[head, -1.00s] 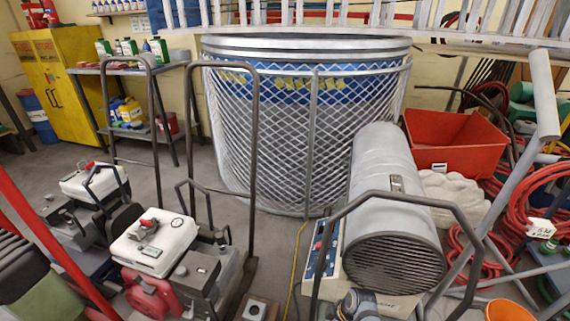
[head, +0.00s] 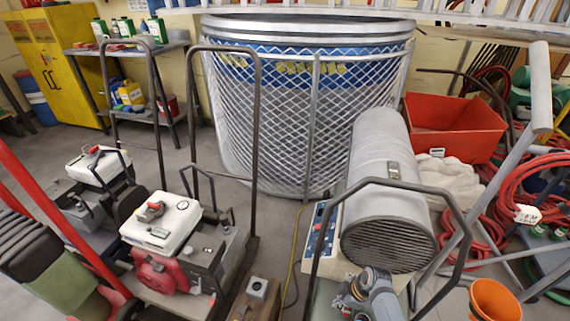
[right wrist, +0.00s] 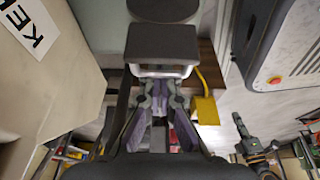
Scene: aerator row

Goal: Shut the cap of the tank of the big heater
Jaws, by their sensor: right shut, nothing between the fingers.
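The big heater (head: 385,170) is a grey cylinder with a dark grille, at the right in the head view. It sits on a pale body with a blue control panel (head: 322,229). A beige surface with a partly cut "KE" label (right wrist: 25,90) fills the left of the right wrist view; it looks like the tank. I cannot make out the cap in either view. My right gripper (head: 350,292) is low in front of the heater, with a dark handle bar nearby. It is shut and empty, also in the right wrist view (right wrist: 160,95). My left gripper is not in view.
A dark handle bar (head: 449,213) arches across the heater's front. A small grey box on wood (head: 257,288) stands left of my gripper. Wheeled engine units (head: 160,226) stand further left. Red hoses (head: 530,180) crowd the right.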

